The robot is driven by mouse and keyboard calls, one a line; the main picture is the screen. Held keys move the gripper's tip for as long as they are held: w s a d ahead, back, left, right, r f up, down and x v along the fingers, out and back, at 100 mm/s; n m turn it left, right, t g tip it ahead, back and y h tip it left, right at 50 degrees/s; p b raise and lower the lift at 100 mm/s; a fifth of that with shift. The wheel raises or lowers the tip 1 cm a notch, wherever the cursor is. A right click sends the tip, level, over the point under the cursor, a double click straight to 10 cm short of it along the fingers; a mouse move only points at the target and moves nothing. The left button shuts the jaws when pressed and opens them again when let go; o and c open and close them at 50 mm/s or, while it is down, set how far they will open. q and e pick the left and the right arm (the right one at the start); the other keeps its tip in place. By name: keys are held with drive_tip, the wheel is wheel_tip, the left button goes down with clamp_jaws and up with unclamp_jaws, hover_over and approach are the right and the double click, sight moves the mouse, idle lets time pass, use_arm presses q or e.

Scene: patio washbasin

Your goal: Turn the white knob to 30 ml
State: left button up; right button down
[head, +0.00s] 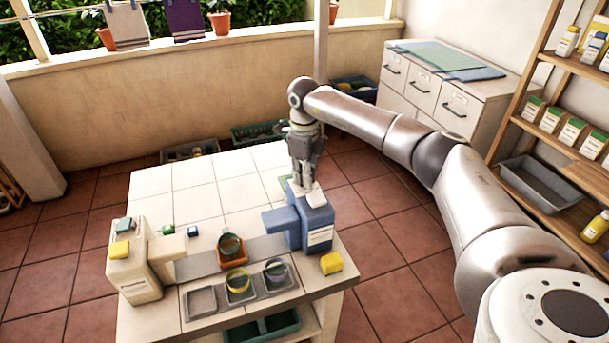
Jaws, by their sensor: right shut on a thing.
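A blue dispenser (316,222) with a white label stands near the right edge of the tiled counter (185,180). The white knob (314,199) is on its top, partly hidden by my fingers. My right gripper (304,183) points straight down over the dispenser and is shut on the white knob. The scale marks, including 30 ml, are too small to read, so the knob's setting cannot be told. My left gripper is not in view.
A cream dispenser (133,276) stands at the counter's left. A yellow block (331,263) sits at the front right. The back of the counter is mostly clear.

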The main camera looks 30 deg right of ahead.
drive_tip(key=shift+r, duration=0.1)
drive_tip(key=c, duration=1.5)
unclamp_jaws()
wheel_tip(320, 180, up, 12)
drive_tip(key=shift+f, duration=0.1)
